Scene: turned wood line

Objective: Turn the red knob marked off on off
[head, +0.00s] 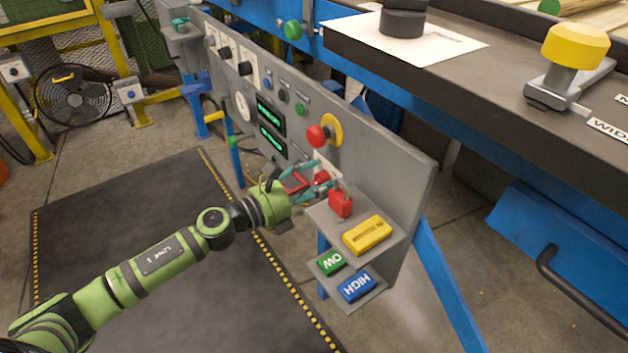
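A red knob (321,177) sits low on the grey control panel (385,180), above the panel's small shelf. My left gripper (323,172) is at this knob, its teal fingers apart, one above and one below it. I cannot tell whether the fingers touch the knob. Another red part (294,182) shows between the fingers nearer the palm. The gripper partly hides the knob and its marking, which I cannot read. My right gripper is not in view.
A red emergency button (317,135) with a yellow ring is just above. The shelf (325,222) below holds a red padlock (341,201) and a yellow block (366,235). Green (331,262) and blue HIGH (356,287) blocks sit lower. A dark bench (480,80) overhangs at right.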

